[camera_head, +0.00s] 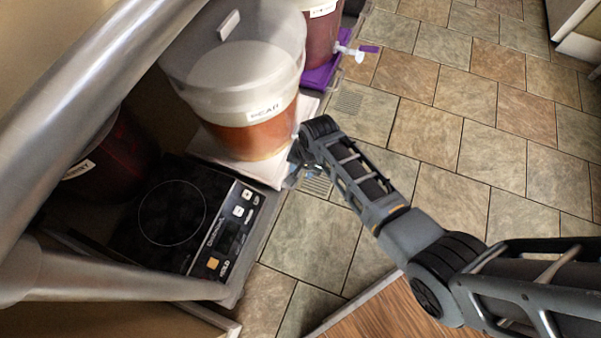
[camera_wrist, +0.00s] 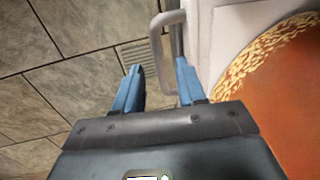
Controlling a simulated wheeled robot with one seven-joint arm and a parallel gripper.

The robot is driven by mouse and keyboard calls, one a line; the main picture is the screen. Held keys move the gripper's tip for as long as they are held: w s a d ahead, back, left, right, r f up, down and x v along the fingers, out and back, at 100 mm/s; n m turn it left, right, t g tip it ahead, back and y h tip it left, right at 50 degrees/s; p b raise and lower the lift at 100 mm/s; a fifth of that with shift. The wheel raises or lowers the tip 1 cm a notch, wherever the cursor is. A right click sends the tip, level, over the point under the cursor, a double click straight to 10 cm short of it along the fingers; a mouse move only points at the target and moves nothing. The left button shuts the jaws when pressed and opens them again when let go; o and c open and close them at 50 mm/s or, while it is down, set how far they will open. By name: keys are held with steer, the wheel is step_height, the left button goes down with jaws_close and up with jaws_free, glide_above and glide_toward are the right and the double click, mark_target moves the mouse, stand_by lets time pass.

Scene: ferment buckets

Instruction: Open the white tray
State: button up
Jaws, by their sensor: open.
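The white tray (camera_head: 273,173) is under a clear bucket with amber contents labelled PEAR. In the wrist view its pale surface (camera_wrist: 199,35) shows beside the bucket, with a grey bar handle (camera_wrist: 164,52) standing out from it. My gripper (camera_head: 294,175) is at the tray's front edge in the head view, partly hidden by my arm. In the wrist view my gripper's two blue fingers (camera_wrist: 157,80) are open and apart, one on each side of the handle. I cannot tell whether either finger touches it.
The PEAR bucket (camera_head: 235,85) stands on the tray. A black induction cooktop (camera_head: 172,213) is at the lower left. A dark red bucket with a spigot stands on a purple tray (camera_head: 322,72) behind. A vent (camera_head: 348,103) lies in the open tiled floor (camera_head: 480,140) to the right.

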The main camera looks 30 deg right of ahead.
steer(key=shift+w+a+f+b, duration=0.15)
steer(key=shift+f+b, duration=0.25)
steer(key=shift+f, duration=0.8)
jaws_close()
